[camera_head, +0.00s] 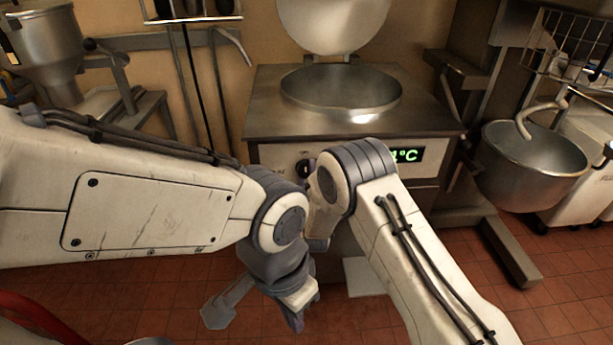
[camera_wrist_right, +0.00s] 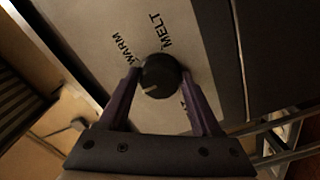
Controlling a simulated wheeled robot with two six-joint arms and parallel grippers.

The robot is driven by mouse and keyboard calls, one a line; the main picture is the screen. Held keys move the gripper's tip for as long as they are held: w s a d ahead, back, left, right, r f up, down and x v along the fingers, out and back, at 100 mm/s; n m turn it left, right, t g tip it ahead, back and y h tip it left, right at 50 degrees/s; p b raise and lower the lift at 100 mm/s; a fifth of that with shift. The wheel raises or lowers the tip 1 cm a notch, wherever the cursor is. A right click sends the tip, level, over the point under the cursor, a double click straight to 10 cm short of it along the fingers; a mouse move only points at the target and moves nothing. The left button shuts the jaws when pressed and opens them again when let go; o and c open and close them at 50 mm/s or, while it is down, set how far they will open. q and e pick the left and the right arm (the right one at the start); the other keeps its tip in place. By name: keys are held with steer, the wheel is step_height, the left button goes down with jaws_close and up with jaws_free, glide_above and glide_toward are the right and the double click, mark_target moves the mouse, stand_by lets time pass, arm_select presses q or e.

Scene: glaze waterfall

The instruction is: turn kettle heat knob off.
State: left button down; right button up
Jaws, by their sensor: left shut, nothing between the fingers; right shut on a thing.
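The kettle is a round steel pan (camera_head: 342,88) set in a steel-topped cabinet, its lid (camera_head: 333,22) raised. Its black round heat knob (camera_head: 303,168) is on the pale front panel, partly hidden by my right arm in the head view. In the right wrist view, my right gripper (camera_wrist_right: 160,80) is shut on the knob (camera_wrist_right: 160,76), with a purple finger on either side. A pale mark on the knob faces lower left in that view. "WARM" and "MELT" are printed around it; another label is mostly hidden. My left gripper (camera_head: 300,305) is shut and empty, low in front of the cabinet.
A green display (camera_head: 407,155) ending in "°C" is partly covered by my right arm. A mixer bowl (camera_head: 533,160) stands right of the kettle, and a steel funnel machine (camera_head: 45,40) is at the far left. Red floor tiles are open at lower right.

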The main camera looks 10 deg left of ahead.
stand_by(0.3)
steer(key=o, duration=1.3)
steer(key=s+d, duration=0.1)
steer(key=s, duration=0.9)
steer(key=shift+s+d+b, duration=0.15)
steer(key=shift+d+b, duration=0.2)
steer(key=shift+d, duration=0.05)
